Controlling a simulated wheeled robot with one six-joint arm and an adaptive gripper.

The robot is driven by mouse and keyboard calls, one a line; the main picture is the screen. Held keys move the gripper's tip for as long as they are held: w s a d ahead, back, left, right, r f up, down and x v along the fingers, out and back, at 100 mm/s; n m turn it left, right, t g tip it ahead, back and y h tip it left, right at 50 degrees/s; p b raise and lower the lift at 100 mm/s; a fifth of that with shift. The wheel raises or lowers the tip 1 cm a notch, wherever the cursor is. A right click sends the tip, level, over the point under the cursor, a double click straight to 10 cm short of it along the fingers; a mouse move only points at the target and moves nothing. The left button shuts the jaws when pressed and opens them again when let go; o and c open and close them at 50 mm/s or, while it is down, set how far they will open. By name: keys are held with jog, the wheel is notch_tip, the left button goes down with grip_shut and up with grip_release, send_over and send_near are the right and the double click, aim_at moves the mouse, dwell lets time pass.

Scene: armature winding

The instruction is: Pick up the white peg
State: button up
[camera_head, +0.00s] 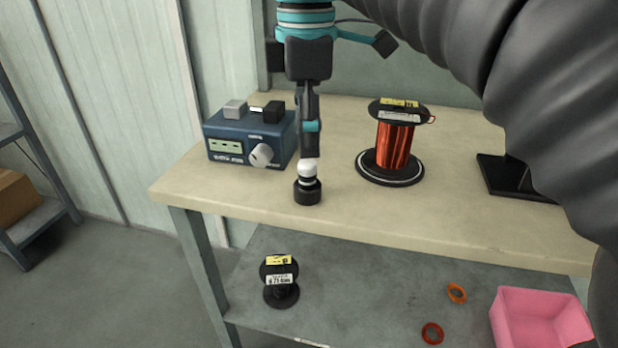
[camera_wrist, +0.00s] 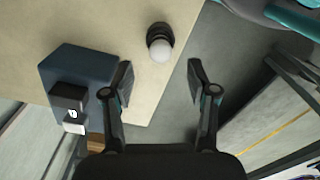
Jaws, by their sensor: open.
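The white peg (camera_head: 307,168) has a rounded white top and stands upright in a small black round base (camera_head: 307,192) near the table's front edge. In the wrist view the white peg (camera_wrist: 160,50) shows beyond the fingertips, roughly centred between them sideways. My gripper (camera_head: 310,152) points down, just above the peg's top in the head view; whether it touches is hard to tell. The wrist view shows my gripper (camera_wrist: 160,82) with its two fingers apart and nothing between them.
A blue device (camera_head: 245,135) with a knob stands left of the peg. A copper wire spool (camera_head: 396,145) stands to the right, and a black plate (camera_head: 508,178) farther right. The lower shelf (camera_head: 350,290) holds a black spool (camera_head: 280,282), rings and a pink bin (camera_head: 538,318).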

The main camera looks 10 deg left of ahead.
aim_at(307, 162)
jog(key=shift+f+b, duration=0.55)
jog(key=shift+f, duration=2.1)
jog(key=c, duration=1.1)
